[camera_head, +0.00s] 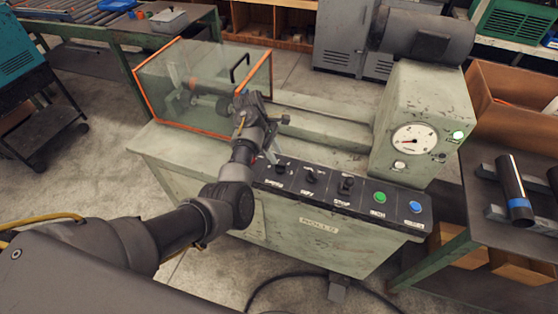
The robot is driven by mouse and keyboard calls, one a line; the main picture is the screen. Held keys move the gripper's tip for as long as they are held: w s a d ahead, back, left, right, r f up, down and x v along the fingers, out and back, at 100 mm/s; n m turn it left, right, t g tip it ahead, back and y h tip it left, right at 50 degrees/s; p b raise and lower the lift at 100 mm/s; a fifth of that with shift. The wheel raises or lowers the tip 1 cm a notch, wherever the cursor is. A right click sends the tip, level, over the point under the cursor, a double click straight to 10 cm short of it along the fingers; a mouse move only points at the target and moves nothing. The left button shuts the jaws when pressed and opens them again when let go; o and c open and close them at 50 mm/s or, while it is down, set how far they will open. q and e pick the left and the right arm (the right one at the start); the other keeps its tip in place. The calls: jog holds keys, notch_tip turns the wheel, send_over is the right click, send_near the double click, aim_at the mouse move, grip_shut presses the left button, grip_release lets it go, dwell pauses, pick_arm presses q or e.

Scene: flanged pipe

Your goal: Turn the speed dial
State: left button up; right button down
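A black control panel (330,194) runs along the front edge of the pale green machine. It carries a left knob (281,168), a middle knob (310,177), a lever-like switch (346,186), a green button (379,198) and a blue button (415,207). The labels are too small to read, so I cannot tell which control is the speed dial. A round white gauge (414,140) faces front on the right housing. My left gripper (270,156) is just left of and above the left knob; its fingers are small and partly hidden by the wrist. My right gripper is out of view.
A clear guard with an orange frame (202,85) stands on the machine behind my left wrist. A dark motor (427,36) sits on top of the right housing. A black cable lies on the floor in front.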

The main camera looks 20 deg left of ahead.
aim_at(280, 164)
pick_arm(q)
jog(key=shift+x, duration=2.1)
jog(key=shift+c, duration=0.2)
grip_shut()
